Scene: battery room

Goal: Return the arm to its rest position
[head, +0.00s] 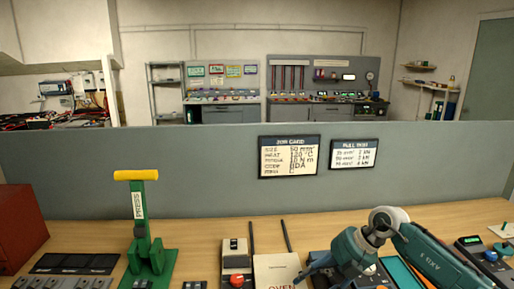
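My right arm comes in from the lower right, teal with a grey joint, and reaches over the bench. My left arm and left gripper are not in view.
A green press with a yellow handle (136,176) stands on the wooden bench (205,236) at left. A red box (20,231) is at the far left. A device with a red knob (236,257) sits mid-bench. A grey partition (200,170) with two signs closes off the back.

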